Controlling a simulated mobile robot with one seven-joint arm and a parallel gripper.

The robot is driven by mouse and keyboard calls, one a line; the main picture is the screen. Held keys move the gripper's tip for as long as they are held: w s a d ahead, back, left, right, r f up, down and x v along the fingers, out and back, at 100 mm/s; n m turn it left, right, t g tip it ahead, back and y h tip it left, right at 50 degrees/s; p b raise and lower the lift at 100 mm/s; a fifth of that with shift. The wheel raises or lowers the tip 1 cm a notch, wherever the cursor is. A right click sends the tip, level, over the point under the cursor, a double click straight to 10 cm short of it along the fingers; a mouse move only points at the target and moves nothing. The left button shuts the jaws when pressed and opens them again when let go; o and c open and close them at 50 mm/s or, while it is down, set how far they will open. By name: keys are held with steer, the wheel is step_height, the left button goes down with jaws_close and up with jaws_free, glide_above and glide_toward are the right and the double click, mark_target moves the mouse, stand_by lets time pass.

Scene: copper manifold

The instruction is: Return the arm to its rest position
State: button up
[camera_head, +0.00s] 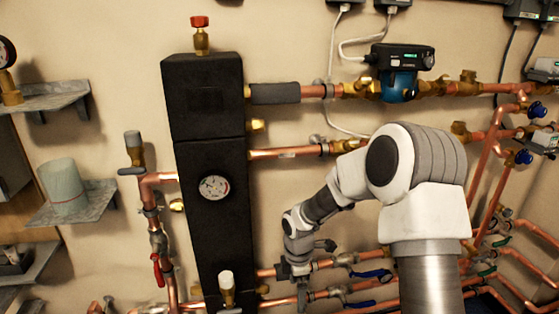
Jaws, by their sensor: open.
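My arm rises from its column at the right, bends at the big white and grey elbow, and reaches down to the left. My gripper (294,284) is at its end, pointing down, low and just right of the tall black insulated block (213,240). It is open. It overlaps the lower copper pipes (325,264) in the picture. I cannot tell whether it touches them. I see nothing held in it, though the fingers are small and partly hard to make out.
A blue pump (398,86) sits on the upper pipe behind my elbow. A red-handled valve (157,270) is left of the block. Blue-handled valves (371,274) are right of my gripper. Shelves (72,204) line the left wall. Bare wall shows between the upper pipes and lower pipes.

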steer(key=s+d+r+m+t, duration=0.1)
steer(key=s+d+r+m, duration=0.15)
steer(key=r, duration=0.45)
steer(key=s+d+r+m+t+h, duration=0.1)
steer(key=s+d+r+m, duration=0.1)
steer(key=s+r+m, duration=0.3)
steer(key=s+d+r+m+t, duration=0.1)
steer(key=d+r+m, duration=0.15)
steer(key=r, duration=0.55)
steer(key=s+d+r+m+t+y, duration=0.1)
steer(key=s+r+m, duration=0.35)
steer(key=s, duration=0.35)
steer(key=s+d+r+m+t, duration=0.1)
steer(key=s+d+r+m, duration=0.1)
steer(key=s+r+m, duration=0.4)
step_height(320, 180, up, 19)
steer(key=s+p, duration=0.1)
steer(key=p, duration=2)
steer(key=shift+s+a+r+n+p, duration=0.15)
steer(key=shift+a+n+p, duration=0.1)
steer(key=shift+n+p, duration=0.15)
steer(key=shift+a, duration=0.1)
